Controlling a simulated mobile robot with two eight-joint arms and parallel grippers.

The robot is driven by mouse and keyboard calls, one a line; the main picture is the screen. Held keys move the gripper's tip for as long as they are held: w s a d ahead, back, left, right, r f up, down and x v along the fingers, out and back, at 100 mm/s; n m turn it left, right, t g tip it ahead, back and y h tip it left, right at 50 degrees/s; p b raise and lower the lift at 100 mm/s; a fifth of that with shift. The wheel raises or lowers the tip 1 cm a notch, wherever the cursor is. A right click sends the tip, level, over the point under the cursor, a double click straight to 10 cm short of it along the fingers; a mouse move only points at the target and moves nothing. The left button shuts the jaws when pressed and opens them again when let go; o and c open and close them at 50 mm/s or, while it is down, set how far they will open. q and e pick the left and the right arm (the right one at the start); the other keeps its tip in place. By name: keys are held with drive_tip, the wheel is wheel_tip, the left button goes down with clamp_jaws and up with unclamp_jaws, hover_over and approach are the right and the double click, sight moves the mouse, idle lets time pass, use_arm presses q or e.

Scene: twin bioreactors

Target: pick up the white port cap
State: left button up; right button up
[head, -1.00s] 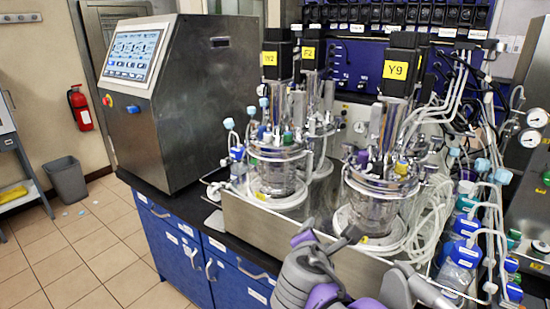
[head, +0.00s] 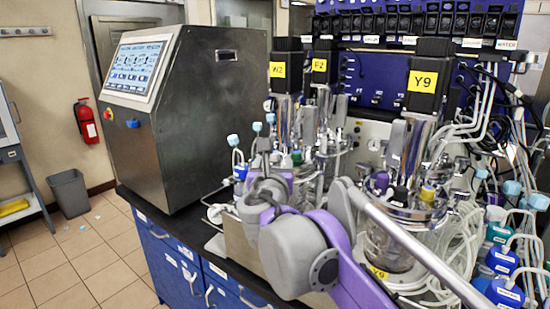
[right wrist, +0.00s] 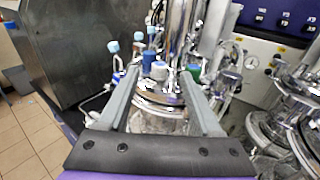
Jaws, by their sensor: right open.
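The white port cap (right wrist: 159,70) stands among other caps on the metal lid of the left front glass vessel in the right wrist view. A blue cap (right wrist: 149,61) is just behind it, and a green cap (right wrist: 193,71) is to its right. My right gripper (right wrist: 158,77) is open, its two grey fingers pointing towards the lid. In that picture the white cap appears between the fingertips; I cannot tell the remaining distance. In the head view my right gripper (head: 264,165) is by the left front vessel, and I cannot make out the white cap there. My left gripper is not in view.
The right vessel with the Y9 motor (head: 422,78) stands close by my right arm. Tubing and blue-capped bottles (head: 502,259) crowd the right side. A steel control cabinet (head: 215,110) stands at the left. The floor (head: 75,265) at the left is mostly clear.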

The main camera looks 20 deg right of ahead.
sight(274, 164)
drive_tip(key=x, duration=0.3)
drive_tip(key=shift+w+d+f, duration=0.1)
drive_tip(key=shift+w+d, duration=0.05)
drive_tip(key=shift+w, duration=0.2)
drive_tip(key=shift+s, duration=0.1)
drive_tip(key=shift+c, duration=0.2)
clamp_jaws()
